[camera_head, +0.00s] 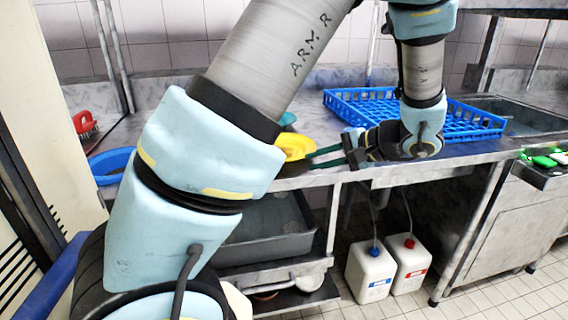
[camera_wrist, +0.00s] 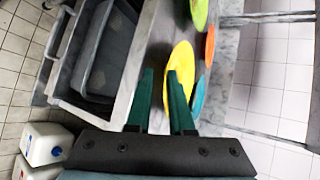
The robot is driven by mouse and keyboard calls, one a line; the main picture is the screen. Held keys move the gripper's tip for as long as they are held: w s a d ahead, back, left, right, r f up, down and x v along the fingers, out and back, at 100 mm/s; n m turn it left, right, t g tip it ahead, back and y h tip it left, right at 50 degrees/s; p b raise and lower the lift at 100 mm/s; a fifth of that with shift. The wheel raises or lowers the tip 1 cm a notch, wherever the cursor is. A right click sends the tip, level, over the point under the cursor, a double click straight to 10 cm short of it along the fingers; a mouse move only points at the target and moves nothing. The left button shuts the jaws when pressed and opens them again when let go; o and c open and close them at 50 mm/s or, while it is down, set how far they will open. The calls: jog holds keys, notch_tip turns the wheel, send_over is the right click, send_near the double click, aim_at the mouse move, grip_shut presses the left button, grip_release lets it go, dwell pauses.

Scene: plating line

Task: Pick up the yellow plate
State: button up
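The yellow plate (camera_head: 295,142) is on the metal counter near its front edge, partly hidden by my arm in the head view. In the wrist view the yellow plate (camera_wrist: 182,58) lies ahead of my gripper (camera_wrist: 158,73). The two green fingers are apart with nothing held. The right finger overlaps the plate in the picture, and the left finger is to its left. I cannot tell whether they touch. In the head view my gripper (camera_head: 311,159) points left, just right of the plate.
A green plate (camera_wrist: 199,13), an orange plate (camera_wrist: 209,46) and a teal plate (camera_wrist: 198,98) are near the yellow one. A blue rack (camera_head: 465,118) stands behind my gripper. A grey tub (camera_head: 262,246) is below the counter.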

aim_at(299, 158)
jog(key=w+f+t+p, duration=0.1)
jog(key=w, duration=0.1)
jog(key=w+a, duration=0.1)
jog(key=w, duration=0.1)
jog(key=w+a+f+t+p, duration=0.1)
jog(key=w, duration=0.1)
jog(key=shift+w+a+f+m+t+p, duration=0.2)
jog(key=shift+f+m+t+p, duration=0.1)
jog(key=shift+f+m, duration=0.1)
jog(key=shift+w+a+f, duration=0.2)
jog(key=shift+w+f, duration=0.05)
jog(key=shift+w, duration=0.1)
grip_shut()
dwell(1.2)
